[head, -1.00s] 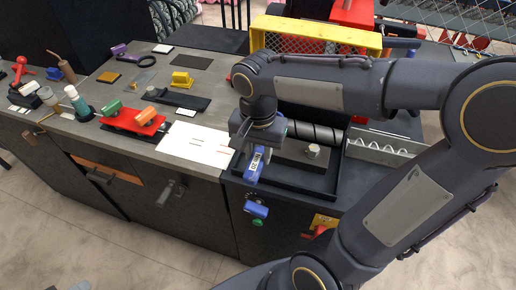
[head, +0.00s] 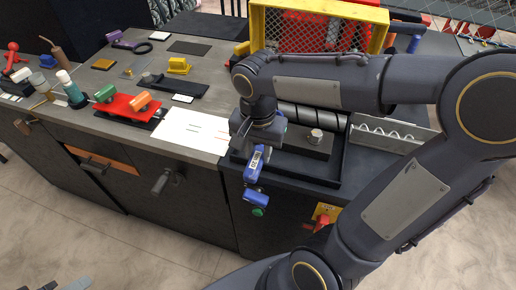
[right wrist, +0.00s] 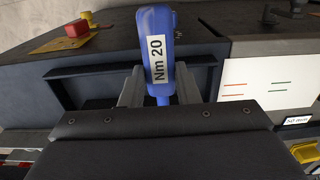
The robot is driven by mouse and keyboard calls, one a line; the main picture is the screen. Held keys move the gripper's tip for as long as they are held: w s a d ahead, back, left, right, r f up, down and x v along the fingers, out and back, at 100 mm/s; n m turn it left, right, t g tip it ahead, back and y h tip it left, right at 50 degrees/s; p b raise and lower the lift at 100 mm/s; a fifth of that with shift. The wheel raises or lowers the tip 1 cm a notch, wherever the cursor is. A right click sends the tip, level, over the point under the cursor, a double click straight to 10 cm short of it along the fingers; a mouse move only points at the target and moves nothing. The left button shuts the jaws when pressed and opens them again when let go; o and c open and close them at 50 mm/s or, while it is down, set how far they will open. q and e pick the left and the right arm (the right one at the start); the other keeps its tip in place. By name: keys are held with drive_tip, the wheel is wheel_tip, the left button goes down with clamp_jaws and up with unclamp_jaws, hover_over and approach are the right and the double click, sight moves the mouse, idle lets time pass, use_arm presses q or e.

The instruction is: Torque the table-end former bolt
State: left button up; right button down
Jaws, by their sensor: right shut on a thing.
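My right gripper (right wrist: 159,90) is shut on a blue torque wrench (right wrist: 157,35) with a white label reading "Nm 20". In the head view the blue wrench (head: 256,163) hangs below the right gripper (head: 259,139), over the front edge of the bench's dark end. A silver bolt-like head (head: 316,136) stands on a dark block to the right of the wrench and apart from it. The wrench's working end cannot be made out.
A dark tray (head: 327,182) rims the block. A grey channel with a wavy wire (head: 395,137) lies to the right. A yellow frame (head: 270,35) stands behind. White sheet (head: 190,130) and red holder (head: 127,105) lie left. Coloured knobs and a red button (head: 322,222) project from the front.

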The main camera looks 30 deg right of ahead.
drive_tip(key=shift+f+b, duration=1.1)
drive_tip(key=shift+f, duration=0.35)
drive_tip(key=shift+r, duration=0.15)
drive_tip(key=shift+w+a, duration=0.1)
drive_tip(key=shift+w, duration=0.05)
drive_tip(key=shift+w+a+m, duration=0.4)
drive_tip(key=shift+w+m, duration=0.3)
drive_tip(key=shift+w+a+m, duration=0.4)
drive_tip(key=shift+w+m, duration=0.3)
drive_tip(key=shift+w, duration=0.05)
drive_tip(key=shift+w+a+m, duration=0.4)
drive_tip(key=shift+w+m, duration=0.3)
drive_tip(key=shift+w+a+m, duration=0.15)
drive_tip(key=shift+w+m, duration=0.35)
drive_tip(key=shift+w, duration=0.1)
drive_tip(key=shift+w+a+m, duration=0.15)
drive_tip(key=shift+w+m, duration=0.35)
drive_tip(key=shift+w, duration=0.05)
drive_tip(key=shift+w+a+m+p, duration=0.1)
drive_tip(key=shift+w+m+p, duration=0.4)
drive_tip(key=shift+w+m, duration=0.65)
